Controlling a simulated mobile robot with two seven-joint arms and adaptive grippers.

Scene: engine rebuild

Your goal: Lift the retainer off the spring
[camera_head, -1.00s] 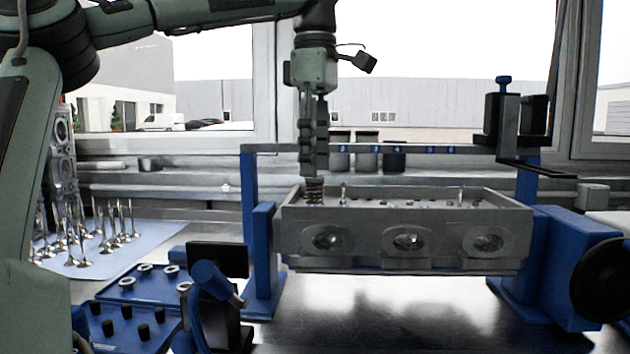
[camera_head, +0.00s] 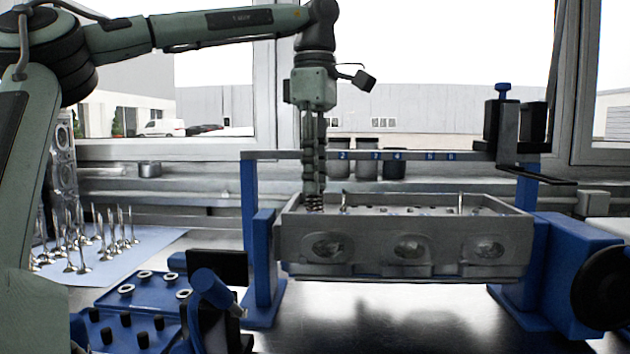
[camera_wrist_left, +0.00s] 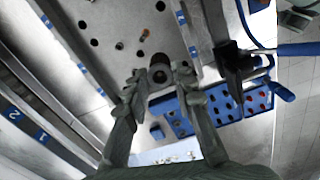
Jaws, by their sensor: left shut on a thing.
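My left gripper (camera_head: 314,188) points straight down over the left end of the grey cylinder head (camera_head: 375,247). Just under its fingertips the coiled spring (camera_head: 314,204) stands upright, its lower part behind the head's front wall. In the left wrist view, the fingers of my left gripper (camera_wrist_left: 159,80) stand on either side of a small dark round part, the retainer (camera_wrist_left: 160,73). The gripper is shut on it. The retainer is hidden by the fingers in the head view, so I cannot tell whether it touches the spring. My right gripper is not in view.
A blue stand (camera_head: 261,260) holds the head. A black and blue device (camera_head: 212,295) is in front left, near a blue tray (camera_head: 150,298) of rings and dark caps. Valves (camera_head: 82,245) stand on a pale blue mat.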

